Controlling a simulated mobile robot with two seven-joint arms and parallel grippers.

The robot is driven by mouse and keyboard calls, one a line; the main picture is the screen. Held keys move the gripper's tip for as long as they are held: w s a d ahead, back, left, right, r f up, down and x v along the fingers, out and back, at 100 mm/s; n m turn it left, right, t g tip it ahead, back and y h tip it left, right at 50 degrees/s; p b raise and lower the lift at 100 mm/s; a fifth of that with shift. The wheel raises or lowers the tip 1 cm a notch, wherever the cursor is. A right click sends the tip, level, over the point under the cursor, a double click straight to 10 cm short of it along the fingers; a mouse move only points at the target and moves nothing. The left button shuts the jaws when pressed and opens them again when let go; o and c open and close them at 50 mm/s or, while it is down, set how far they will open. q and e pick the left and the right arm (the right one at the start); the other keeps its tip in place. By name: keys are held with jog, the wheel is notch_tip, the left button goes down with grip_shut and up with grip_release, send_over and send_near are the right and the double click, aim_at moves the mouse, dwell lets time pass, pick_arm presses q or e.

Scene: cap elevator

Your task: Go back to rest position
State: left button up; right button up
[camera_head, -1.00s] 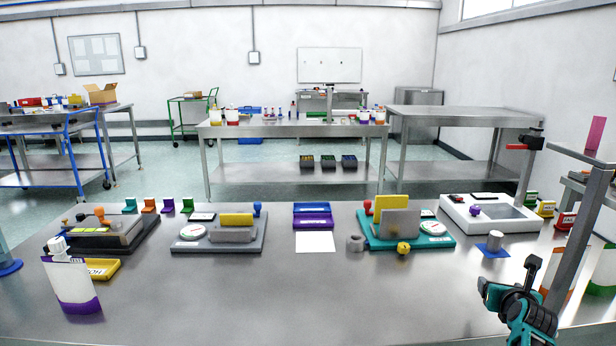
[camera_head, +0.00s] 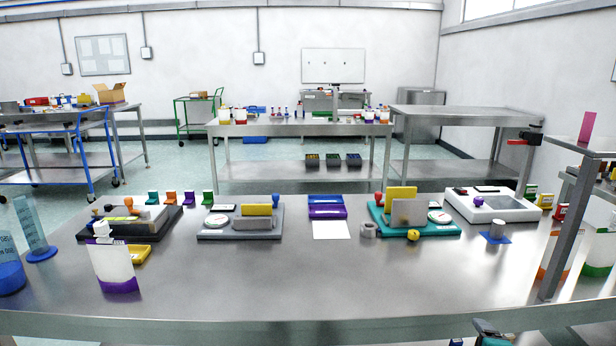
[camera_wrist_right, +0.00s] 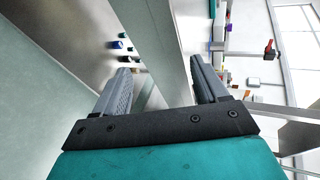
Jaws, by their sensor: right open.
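My right gripper (camera_wrist_right: 160,90) is open and empty in the right wrist view, its two grey fingers spread apart with a metal table edge seen between and beyond them. My left gripper is not in view.
The table holds a grey station (camera_head: 240,222), a teal station (camera_head: 415,218), a white tray (camera_head: 490,206), a dark station (camera_head: 130,222) and a purple-based bottle (camera_head: 112,268). A metal post (camera_head: 567,235) stands at the right. The table's front middle is clear.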

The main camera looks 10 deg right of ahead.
jog(key=s+a+f+n+y, duration=0.3)
jog(key=s+a+f+n, duration=0.1)
jog(key=s+a+n, duration=0.6)
jog(key=s+a+f+n+g+y, duration=0.1)
jog(key=s+a+f+n+y, duration=0.2)
jog(key=s+a+n, duration=0.7)
jog(key=a+n, duration=0.2)
jog(key=n, duration=0.2)
jog(key=shift+a+f+n+g+y, duration=0.3)
jog(key=shift+f+n, duration=0.1)
